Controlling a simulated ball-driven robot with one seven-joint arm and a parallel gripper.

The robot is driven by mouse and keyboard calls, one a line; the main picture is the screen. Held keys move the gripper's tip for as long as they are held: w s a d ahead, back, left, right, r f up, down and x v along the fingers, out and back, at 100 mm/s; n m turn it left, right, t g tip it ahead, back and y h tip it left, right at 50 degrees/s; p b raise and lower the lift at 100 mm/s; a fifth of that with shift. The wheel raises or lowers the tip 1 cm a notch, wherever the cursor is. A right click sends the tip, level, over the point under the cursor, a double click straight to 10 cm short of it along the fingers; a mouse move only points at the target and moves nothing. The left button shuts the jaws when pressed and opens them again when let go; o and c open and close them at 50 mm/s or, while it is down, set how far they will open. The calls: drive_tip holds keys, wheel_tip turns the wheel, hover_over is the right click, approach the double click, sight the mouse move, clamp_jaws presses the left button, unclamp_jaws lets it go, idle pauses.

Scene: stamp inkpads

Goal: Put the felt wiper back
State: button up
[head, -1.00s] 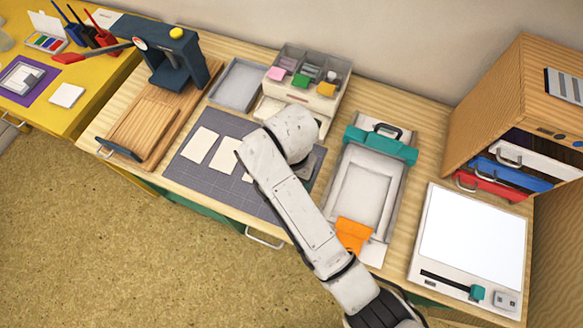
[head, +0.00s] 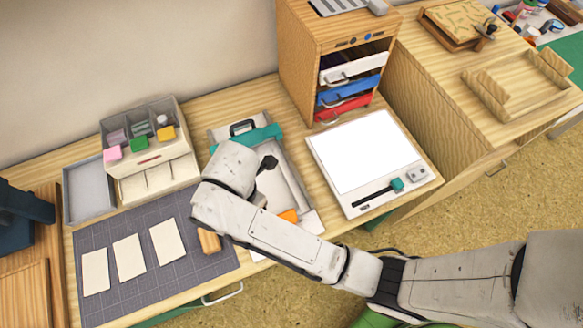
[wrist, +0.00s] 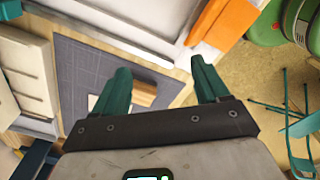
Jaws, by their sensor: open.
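A small light-brown wooden block (head: 209,241) lies on the right part of the grey gridded mat (head: 190,262); it may be the felt wiper, but no felt face shows. The block also shows in the wrist view (wrist: 144,93), beyond and between my fingers as seen there, with a pale card partly hidden beside it. My gripper (wrist: 162,72) is open, its two dark teal fingers apart with nothing held. In the head view my arm covers the fingers and part of the tray unit (head: 291,179) right of the mat.
Several pale cards (head: 129,256) lie on the mat. A drawer box of coloured pads (head: 157,177) and a grey tray (head: 88,191) stand behind it. A white light panel (head: 364,150) and a wooden cabinet (head: 297,65) stand right. An orange piece (wrist: 212,20) sits near the gripper.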

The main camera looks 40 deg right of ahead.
drive_tip(key=s+d+m, duration=0.2)
drive_tip(key=d+m, duration=0.1)
drive_tip(key=s+d+f+m, duration=0.1)
drive_tip(key=s+d+m, duration=0.2)
drive_tip(key=m, duration=0.1)
drive_tip(key=s+d+m, duration=0.2)
drive_tip(key=d+m, duration=0.1)
drive_tip(key=d, duration=0.1)
drive_tip(key=shift+s+f+m, duration=0.15)
drive_tip(key=shift+m, duration=0.25)
drive_tip(key=s+d+r+m, duration=0.1)
drive_tip(key=s+d+m, duration=0.7)
drive_tip(key=m, duration=0.3)
drive_tip(key=shift+s+r+t+h, duration=0.25)
drive_tip(key=shift+s+t+h, duration=0.15)
